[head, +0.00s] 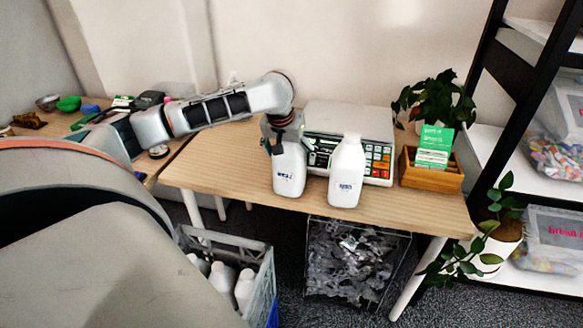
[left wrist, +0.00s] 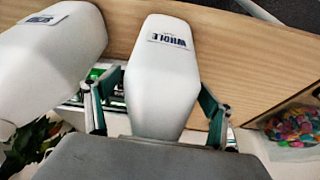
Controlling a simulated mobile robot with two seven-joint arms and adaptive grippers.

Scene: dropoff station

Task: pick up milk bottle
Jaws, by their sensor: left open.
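Two white milk bottles stand upright on the wooden table, side by side in front of the scale. The left milk bottle (head: 289,172) is under my left gripper (head: 281,143). The right milk bottle (head: 346,172) stands a little apart from it. In the left wrist view, one milk bottle (left wrist: 163,75) with a "WHOLE" label lies between the two spread fingers of my left gripper (left wrist: 160,112). The fingers appear to have gaps at both sides of it. The other milk bottle (left wrist: 55,60) shows at the left of that view. My right gripper is not in view.
A scale (head: 350,122) with a keypad stands close behind the bottles. A wooden box (head: 430,174) with a green card and a plant (head: 437,102) stand to the right. A crate (head: 262,275) with more white bottles is on the floor. The table front (head: 235,185) left of the bottles is clear.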

